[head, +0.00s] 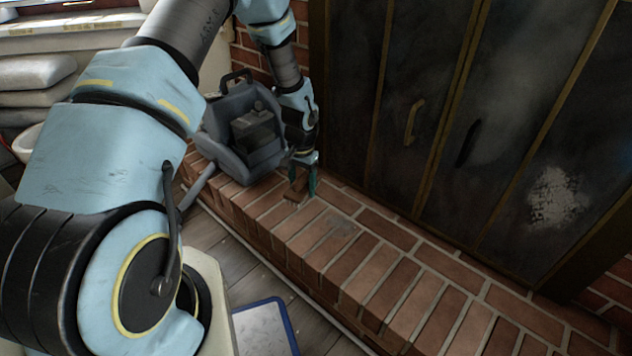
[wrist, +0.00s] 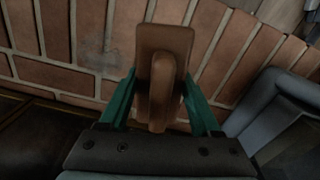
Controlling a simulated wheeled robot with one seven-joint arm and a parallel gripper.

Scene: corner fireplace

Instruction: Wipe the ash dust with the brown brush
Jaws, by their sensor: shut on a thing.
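My gripper (head: 303,180) is at the brick hearth, in front of the grey machine. In the wrist view its two green fingers (wrist: 158,105) are shut on the brown brush (wrist: 165,45), around its handle. The brush also shows in the head view (head: 295,195), low over the bricks or touching them; I cannot tell which. Its bristles are hidden. A faint grey patch of ash dust (head: 343,224) lies on the hearth bricks, a little right of the brush. In the wrist view a grey smudge (wrist: 110,45) shows on the bricks left of the brush.
The grey machine (head: 237,135) stands on the hearth close by my gripper's left. Dark fireplace doors (head: 425,160) with a pale smear (head: 557,197) rise behind. The brick hearth (head: 400,290) is clear to the right. A blue-edged tray (head: 262,330) lies on the floor.

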